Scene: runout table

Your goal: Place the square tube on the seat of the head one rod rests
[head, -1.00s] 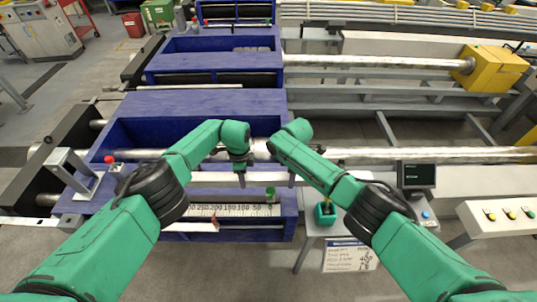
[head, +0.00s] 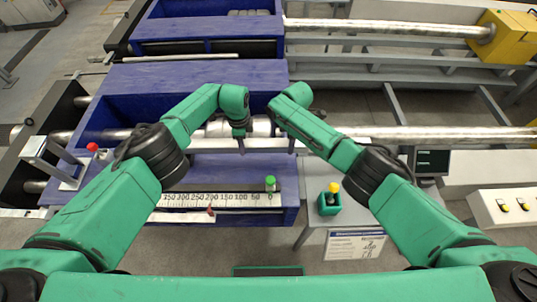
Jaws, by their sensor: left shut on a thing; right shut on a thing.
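A long pale tube (head: 270,144), which I take to be the square tube, runs left to right across the blue bench (head: 200,75). The tube lies just on the near side of a round shiny rod (head: 440,133) in the picture. Its left part is partly hidden by my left arm. I cannot tell whether the tube touches the bench or hangs above it. No seat for it can be clearly made out.
A ruler strip (head: 225,199) and a green knob (head: 270,183) are on the bench's near side. A red knob (head: 92,147) stands left. A green holder (head: 329,205) with a yellow top sits right, near a small screen (head: 432,161). A button box (head: 505,206) stands far right.

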